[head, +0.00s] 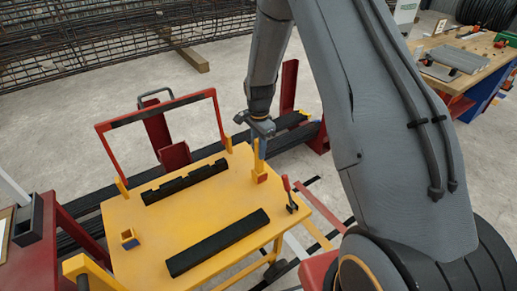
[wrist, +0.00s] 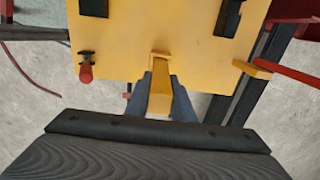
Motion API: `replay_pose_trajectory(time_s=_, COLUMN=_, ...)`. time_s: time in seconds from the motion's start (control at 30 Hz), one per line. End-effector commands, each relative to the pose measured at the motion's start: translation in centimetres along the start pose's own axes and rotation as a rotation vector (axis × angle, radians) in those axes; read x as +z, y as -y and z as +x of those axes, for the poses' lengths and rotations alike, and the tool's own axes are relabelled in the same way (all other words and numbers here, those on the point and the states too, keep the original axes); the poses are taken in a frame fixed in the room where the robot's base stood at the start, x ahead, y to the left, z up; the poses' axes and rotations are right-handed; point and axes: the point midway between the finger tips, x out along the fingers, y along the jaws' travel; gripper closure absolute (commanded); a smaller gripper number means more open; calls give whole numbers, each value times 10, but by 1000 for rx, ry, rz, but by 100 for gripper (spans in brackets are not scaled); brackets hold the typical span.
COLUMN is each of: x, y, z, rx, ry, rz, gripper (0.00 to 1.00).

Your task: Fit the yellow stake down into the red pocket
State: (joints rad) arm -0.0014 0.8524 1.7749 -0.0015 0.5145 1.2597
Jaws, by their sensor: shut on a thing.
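My gripper (head: 259,152) points down at the right rear edge of the yellow table. It is shut on the yellow stake (wrist: 160,90), which shows between its two grey-blue fingers in the wrist view. In the head view, the fingers hide most of the stake. Just below the fingertips is a small yellow block with a reddish face, which looks like the red pocket (head: 262,179). The stake's lower end is at or just above this block; I cannot tell whether it is inside.
A red-handled clamp (head: 289,195) stands close right of the pocket. A red frame (head: 160,112) rises behind the table.

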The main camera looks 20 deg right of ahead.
Motion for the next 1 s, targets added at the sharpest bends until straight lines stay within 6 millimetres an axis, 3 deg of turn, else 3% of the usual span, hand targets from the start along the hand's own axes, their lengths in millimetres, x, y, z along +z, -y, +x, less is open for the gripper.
replay_pose_trajectory(time_s=0.23, x=0, y=0, z=5, rx=-1, ry=0, rz=0, gripper=100)
replay_pose_trajectory(time_s=0.27, x=0, y=0, z=5, rx=-1, ry=0, rz=0, gripper=73)
replay_pose_trajectory(time_s=0.37, x=0, y=0, z=4, rx=-1, ry=0, rz=0, gripper=56)
replay_pose_trajectory(time_s=0.73, x=0, y=0, z=1, rx=-1, ry=0, rz=0, gripper=56)
replay_pose_trajectory(time_s=1.0, x=-1, y=2, z=-36, rx=-4, ry=-1, rz=0, gripper=56)
